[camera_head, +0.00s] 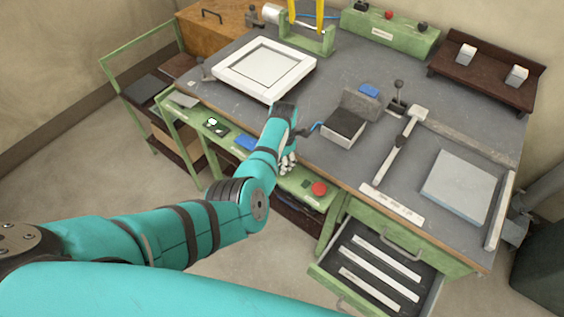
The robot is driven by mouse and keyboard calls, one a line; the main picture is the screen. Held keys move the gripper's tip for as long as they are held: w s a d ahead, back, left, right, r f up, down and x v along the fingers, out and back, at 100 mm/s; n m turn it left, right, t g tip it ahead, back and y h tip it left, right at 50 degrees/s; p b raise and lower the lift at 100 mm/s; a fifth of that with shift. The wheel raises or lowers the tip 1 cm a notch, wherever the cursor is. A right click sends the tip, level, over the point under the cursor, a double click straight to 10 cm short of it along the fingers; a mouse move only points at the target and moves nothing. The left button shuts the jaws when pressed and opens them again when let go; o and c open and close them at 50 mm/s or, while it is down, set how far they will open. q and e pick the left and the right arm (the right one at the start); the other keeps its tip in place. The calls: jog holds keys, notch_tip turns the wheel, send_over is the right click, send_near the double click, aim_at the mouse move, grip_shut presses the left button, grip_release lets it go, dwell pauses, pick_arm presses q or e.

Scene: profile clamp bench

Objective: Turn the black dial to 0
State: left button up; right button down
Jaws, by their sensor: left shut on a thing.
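My left arm reaches in from the left to the green front panel (297,185) of the bench. My left gripper (288,163) is at this panel, just left of the red button (320,188), with its pale fingers low and close to the panel. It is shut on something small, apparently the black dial. The dial itself is hidden by the gripper and wrist, so its pointer and the number it stands at cannot be read. My right gripper is not in view.
A small dark square part (305,184) sits beside the red button. An open drawer (340,295) with pale strips juts out at lower right. A vise (345,127) with a blue handle stands above the gripper. A white frame (225,72) lies on the bench.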

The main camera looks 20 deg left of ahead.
pick_arm(q)
jog(key=shift+n, duration=0.6)
jog(key=o, duration=1.1)
jog(key=shift+o, duration=0.2)
jog(key=shift+r, duration=0.1)
